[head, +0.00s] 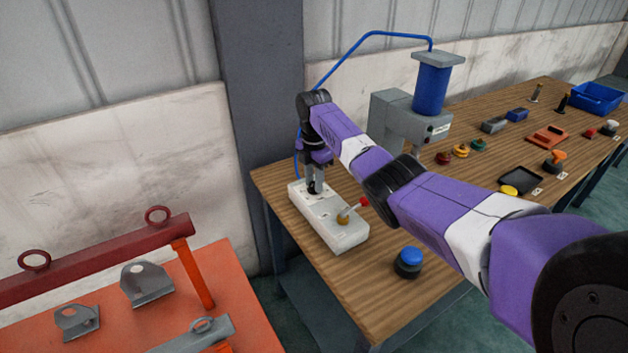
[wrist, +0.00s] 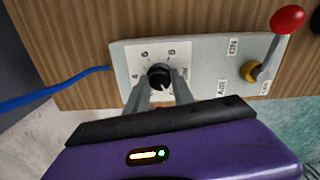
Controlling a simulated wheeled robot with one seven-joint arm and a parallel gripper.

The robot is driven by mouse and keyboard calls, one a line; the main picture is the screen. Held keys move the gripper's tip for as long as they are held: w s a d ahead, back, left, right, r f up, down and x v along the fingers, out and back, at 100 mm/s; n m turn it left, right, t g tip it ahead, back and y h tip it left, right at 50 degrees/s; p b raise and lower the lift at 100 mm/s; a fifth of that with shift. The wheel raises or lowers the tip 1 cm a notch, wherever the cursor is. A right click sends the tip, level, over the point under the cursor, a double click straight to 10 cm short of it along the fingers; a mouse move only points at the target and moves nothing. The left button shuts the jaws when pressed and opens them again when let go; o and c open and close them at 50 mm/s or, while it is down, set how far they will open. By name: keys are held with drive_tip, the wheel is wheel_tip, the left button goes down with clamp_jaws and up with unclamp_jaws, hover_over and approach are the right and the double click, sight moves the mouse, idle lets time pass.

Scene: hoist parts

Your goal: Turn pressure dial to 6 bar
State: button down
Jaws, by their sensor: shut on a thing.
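The black pressure dial (wrist: 159,73) sits on a white panel of the grey-white control box (head: 333,226), with printed numbers 4, 6 and 8 around its upper side. My gripper (wrist: 160,88) is shut on the dial, one grey finger on each side. In the head view my gripper (head: 314,186) points down onto the far left end of the box. The dial's pointer is partly hidden by the fingers, so I cannot tell its exact setting.
A lever with a red knob (wrist: 287,19) stands on the same box near the dial. A blue hose (wrist: 50,91) meets the box's side. A blue button (head: 409,256) stands on the wooden table (head: 330,275). A grey press with a blue cylinder (head: 431,88) stands behind my arm.

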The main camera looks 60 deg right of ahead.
drive_tip(key=m+p, duration=0.1)
drive_tip(key=m, duration=0.3)
drive_tip(key=shift+r+p, duration=0.15)
drive_tip(key=shift+p, duration=0.2)
drive_tip(key=m+p, duration=0.1)
drive_tip(key=m, duration=0.3)
drive_tip(key=shift+m, duration=0.4)
drive_tip(key=m+p, duration=0.1)
drive_tip(key=m, duration=0.3)
drive_tip(key=shift+m, duration=0.3)
drive_tip(key=m, duration=0.4)
drive_tip(key=shift+m, duration=0.3)
drive_tip(key=m, duration=0.3)
drive_tip(key=shift+m+p, duration=0.3)
drive_tip(key=m, duration=0.9)
drive_tip(key=shift+b, duration=0.3)
drive_tip(key=shift+m, duration=1.9)
drive_tip(key=shift+d+m, duration=0.1)
drive_tip(key=shift+m, duration=0.2)
